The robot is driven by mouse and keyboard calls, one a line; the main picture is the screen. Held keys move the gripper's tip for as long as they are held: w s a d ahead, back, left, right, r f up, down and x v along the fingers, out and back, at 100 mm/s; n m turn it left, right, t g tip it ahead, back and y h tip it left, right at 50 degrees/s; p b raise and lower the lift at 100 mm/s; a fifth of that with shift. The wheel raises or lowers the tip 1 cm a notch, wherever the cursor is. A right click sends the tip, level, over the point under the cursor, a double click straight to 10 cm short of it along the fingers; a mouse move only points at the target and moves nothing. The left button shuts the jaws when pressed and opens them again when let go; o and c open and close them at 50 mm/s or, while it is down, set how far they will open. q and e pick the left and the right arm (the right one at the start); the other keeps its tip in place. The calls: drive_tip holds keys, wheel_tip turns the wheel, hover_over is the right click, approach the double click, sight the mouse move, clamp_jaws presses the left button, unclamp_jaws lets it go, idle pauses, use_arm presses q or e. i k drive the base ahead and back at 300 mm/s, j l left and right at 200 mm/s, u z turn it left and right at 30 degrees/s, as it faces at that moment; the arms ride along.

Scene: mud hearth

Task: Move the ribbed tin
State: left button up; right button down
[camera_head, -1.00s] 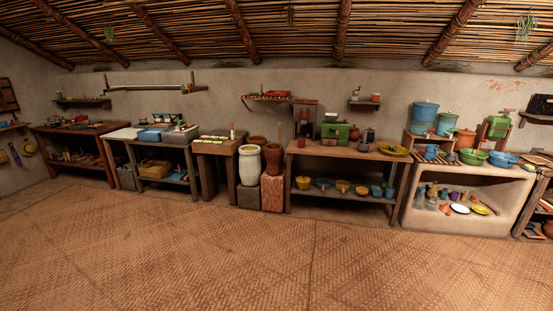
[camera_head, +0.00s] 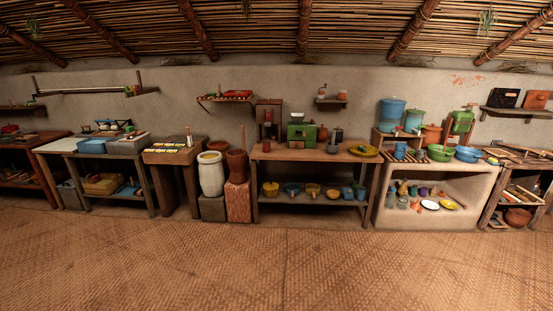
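I cannot tell for sure which thing is the ribbed tin; at this distance no ribbing can be made out. A small dark can-like object (camera_head: 335,143) stands on the middle wooden table (camera_head: 290,154), right of a green box-shaped device (camera_head: 301,134). Small blue vessels (camera_head: 352,193) sit on the same table's lower shelf, beside several bowls. Larger blue containers (camera_head: 391,113) stand on the clay counter at the right. Neither of my grippers is in view.
A woven mat floor (camera_head: 280,265) lies open in front of the furniture. A white jar (camera_head: 211,174) and a brown pot (camera_head: 237,166) stand on blocks left of the middle table. Other tables (camera_head: 175,156) line the left. A clay counter (camera_head: 478,185) and shelf unit (camera_head: 520,190) stand right.

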sight(266, 147)
drive_tip(key=i+z, duration=0.3)
drive_tip(key=i, duration=1.3)
drive_tip(key=i+l+u, duration=0.1)
drive_tip(key=i+u, duration=0.15)
drive_tip(key=i, duration=0.15)
drive_tip(key=i+l+u, duration=0.2)
drive_tip(key=i, duration=0.2)
drive_tip(key=i+l+u, duration=0.25)
drive_tip(key=i+u, duration=0.2)
drive_tip(key=i+l+u, duration=0.75)
drive_tip(key=u, duration=0.15)
drive_tip(key=l, duration=0.1)
